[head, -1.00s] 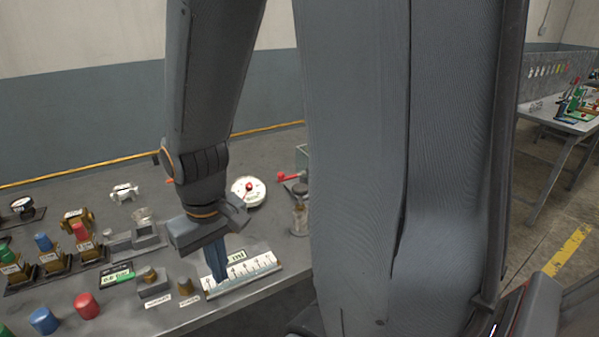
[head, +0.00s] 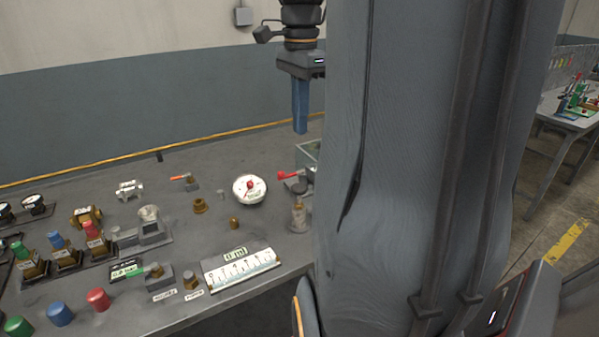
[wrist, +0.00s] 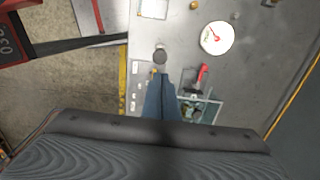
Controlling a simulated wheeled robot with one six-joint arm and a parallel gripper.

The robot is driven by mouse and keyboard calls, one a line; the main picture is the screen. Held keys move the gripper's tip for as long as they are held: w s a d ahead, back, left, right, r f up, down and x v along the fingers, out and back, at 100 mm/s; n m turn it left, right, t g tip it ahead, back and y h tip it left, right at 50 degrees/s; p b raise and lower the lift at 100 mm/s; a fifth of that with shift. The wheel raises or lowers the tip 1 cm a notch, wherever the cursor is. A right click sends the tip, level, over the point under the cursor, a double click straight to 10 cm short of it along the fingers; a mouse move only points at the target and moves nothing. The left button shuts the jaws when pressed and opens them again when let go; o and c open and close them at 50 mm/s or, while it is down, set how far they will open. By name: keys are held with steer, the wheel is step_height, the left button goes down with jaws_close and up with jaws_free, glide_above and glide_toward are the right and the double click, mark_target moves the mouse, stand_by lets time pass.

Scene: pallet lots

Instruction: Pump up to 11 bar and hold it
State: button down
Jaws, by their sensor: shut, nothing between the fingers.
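The round white gauge (head: 250,188) lies on the bench with a red needle; its reading is too small to tell. It also shows in the wrist view (wrist: 217,38). A lever with a red handle (head: 287,175), likely the pump's, stands right of the gauge beside a glass-walled tank (head: 307,155). The red handle (wrist: 202,74) and tank (wrist: 210,110) also show in the wrist view. My gripper (head: 300,130) is shut and empty, its blue fingers pointing down, raised above the bench near the tank. In the wrist view its fingertips (wrist: 161,76) appear left of the red handle, apart from it.
A small bottle (head: 299,217) stands in front of the lever. A white scale board (head: 240,270) lies at the front edge. Valves with an orange handle (head: 183,177) and a green handle (head: 154,270), and several coloured knobs, stand to the left. My arm hides the bench's right side.

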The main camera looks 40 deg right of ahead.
mark_target(300, 187)
step_height(300, 187, down, 14)
steer(key=p, duration=0.3)
steer(key=shift+a+f, duration=0.1)
steer(key=shift+a, duration=0.05)
stand_by(0.4)
step_height(300, 187, down, 3)
steer(key=shift+f+b, duration=0.1)
steer(key=shift+b, duration=0.6)
steer(key=shift+s+f, duration=0.1)
steer(key=shift+f, duration=0.15)
